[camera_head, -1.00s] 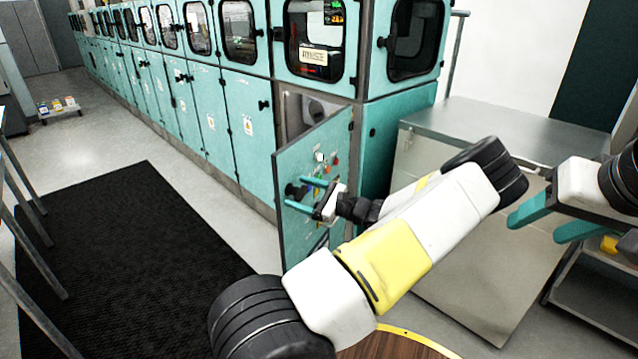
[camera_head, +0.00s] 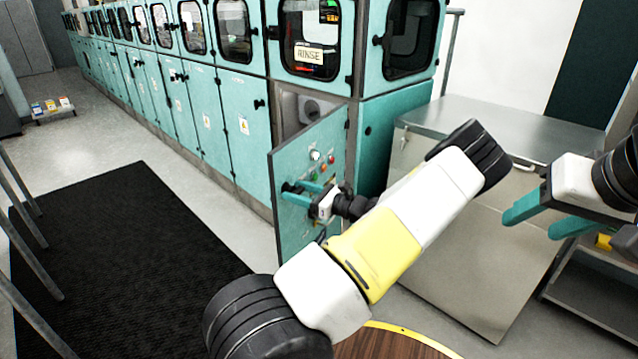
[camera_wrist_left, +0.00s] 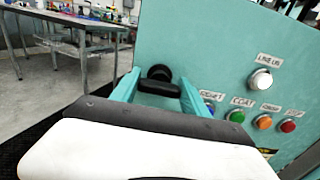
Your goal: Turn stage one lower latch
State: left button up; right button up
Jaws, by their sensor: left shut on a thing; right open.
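The lower cabinet door (camera_head: 285,158) of the station with the RINSE sign stands swung open, its control face toward me. My left gripper (camera_head: 297,190) is at this door, its teal fingers shut on the black latch (camera_head: 285,188). In the left wrist view the black latch handle (camera_wrist_left: 160,87) lies between the two teal fingers, with its round black base (camera_wrist_left: 159,72) just behind. My right gripper (camera_head: 535,222) is open and empty at the far right, in front of the steel cabinet.
Beside the latch are a white LINE LIVE knob (camera_wrist_left: 262,80) and coloured buttons (camera_wrist_left: 237,116). A steel cabinet (camera_head: 470,230) stands right of the door. A black mat (camera_head: 120,250) covers the floor at left. A wheeled cart (camera_head: 590,285) stands at right.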

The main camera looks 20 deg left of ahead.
pick_arm(q)
jog(key=o, duration=1.4)
jog(key=shift+d, duration=0.1)
jog(key=d, duration=0.7)
jog(key=shift+s+d, duration=0.3)
jog(key=shift+s, duration=0.1)
